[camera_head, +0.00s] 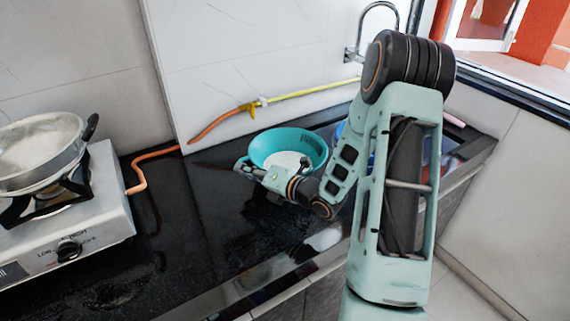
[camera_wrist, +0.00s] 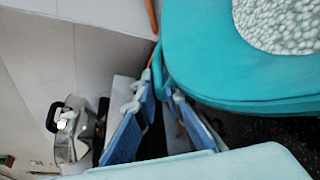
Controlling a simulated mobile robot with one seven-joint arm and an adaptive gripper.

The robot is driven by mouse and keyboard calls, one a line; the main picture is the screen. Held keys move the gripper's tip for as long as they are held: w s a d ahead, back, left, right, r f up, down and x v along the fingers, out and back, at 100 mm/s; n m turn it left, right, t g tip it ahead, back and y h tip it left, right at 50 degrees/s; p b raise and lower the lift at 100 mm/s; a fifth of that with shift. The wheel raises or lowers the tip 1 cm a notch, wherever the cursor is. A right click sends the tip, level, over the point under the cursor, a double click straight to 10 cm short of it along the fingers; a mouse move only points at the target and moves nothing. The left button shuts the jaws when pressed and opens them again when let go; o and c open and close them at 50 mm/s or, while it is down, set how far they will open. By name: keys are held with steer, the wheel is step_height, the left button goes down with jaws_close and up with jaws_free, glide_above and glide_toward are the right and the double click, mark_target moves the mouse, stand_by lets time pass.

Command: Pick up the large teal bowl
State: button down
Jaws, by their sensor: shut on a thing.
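The large teal bowl (camera_head: 316,146) is above the black counter in front of the tiled wall, with a pale speckled inside. In the wrist view its teal side (camera_wrist: 220,65) fills the upper right. My gripper (camera_head: 243,165) is at the bowl's left front edge. In the wrist view my gripper's blue fingers (camera_wrist: 160,88) meet at the bowl's edge and are shut on it. I cannot tell whether the bowl's base touches the counter, because my gripper and wrist hide its lower front.
A white gas stove (camera_head: 75,225) with a metal pan (camera_head: 38,150) stands at the left. An orange hose (camera_head: 150,212) and a yellow hose (camera_head: 310,90) run along the wall. A faucet (camera_head: 352,52) is behind my arm. The black counter (camera_head: 195,235) is clear in front.

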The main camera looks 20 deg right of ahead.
steer(key=shift+r, duration=0.15)
steer(key=shift+r, duration=0.5)
step_height(320, 180, up, 2)
steer(key=shift+r, duration=0.1)
steer(key=s+d+r, duration=0.7)
steer(key=d+r, duration=0.2)
steer(key=d, duration=0.3)
steer(key=shift+s+r, duration=0.2)
steer(key=shift+r, duration=0.1)
steer(key=shift+w+a, duration=0.1)
